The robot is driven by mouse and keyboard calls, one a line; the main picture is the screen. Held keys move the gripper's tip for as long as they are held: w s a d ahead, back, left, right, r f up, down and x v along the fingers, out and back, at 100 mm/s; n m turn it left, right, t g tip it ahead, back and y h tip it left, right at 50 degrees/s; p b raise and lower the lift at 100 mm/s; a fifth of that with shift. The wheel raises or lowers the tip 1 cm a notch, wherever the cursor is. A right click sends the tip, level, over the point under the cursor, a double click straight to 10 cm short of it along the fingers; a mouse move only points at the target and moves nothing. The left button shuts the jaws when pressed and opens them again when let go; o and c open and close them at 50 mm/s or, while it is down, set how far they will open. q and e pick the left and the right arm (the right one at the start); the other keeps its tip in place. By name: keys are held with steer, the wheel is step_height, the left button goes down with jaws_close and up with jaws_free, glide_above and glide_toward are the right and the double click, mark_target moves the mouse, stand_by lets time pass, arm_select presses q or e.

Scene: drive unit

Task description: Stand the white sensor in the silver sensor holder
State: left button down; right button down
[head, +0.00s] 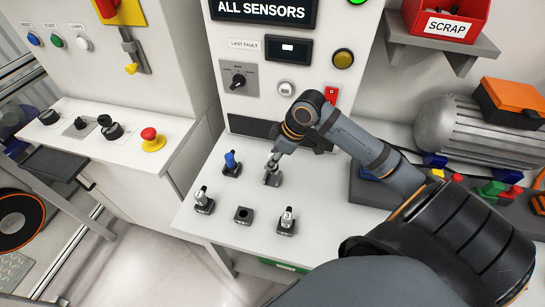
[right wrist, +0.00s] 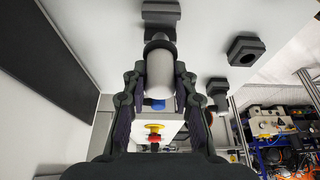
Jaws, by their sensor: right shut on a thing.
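My right gripper (head: 272,165) reaches down to a holder (head: 272,180) at the back right of the white table. In the right wrist view its fingers (right wrist: 160,95) are shut on the white sensor (right wrist: 161,72), a smooth pale cylinder. The sensor's far end points at the same holder (right wrist: 161,12), close to it. I cannot tell whether it is seated in the holder or just above it, as the fingers hide much of it in the head view. My left gripper is not in view.
A blue sensor (head: 231,160) stands in a holder to the left. Silver-topped sensors (head: 203,198) (head: 287,220) stand at the front left and front right. An empty black holder (head: 243,215) sits between them. The cabinet panel (head: 250,127) rises behind; a grey motor (head: 465,130) lies right.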

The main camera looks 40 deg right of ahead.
steer(key=shift+f, duration=0.2)
steer(key=shift+f+b, duration=1)
steer(key=shift+f, duration=0.75)
steer(key=c, duration=1)
jaws_free()
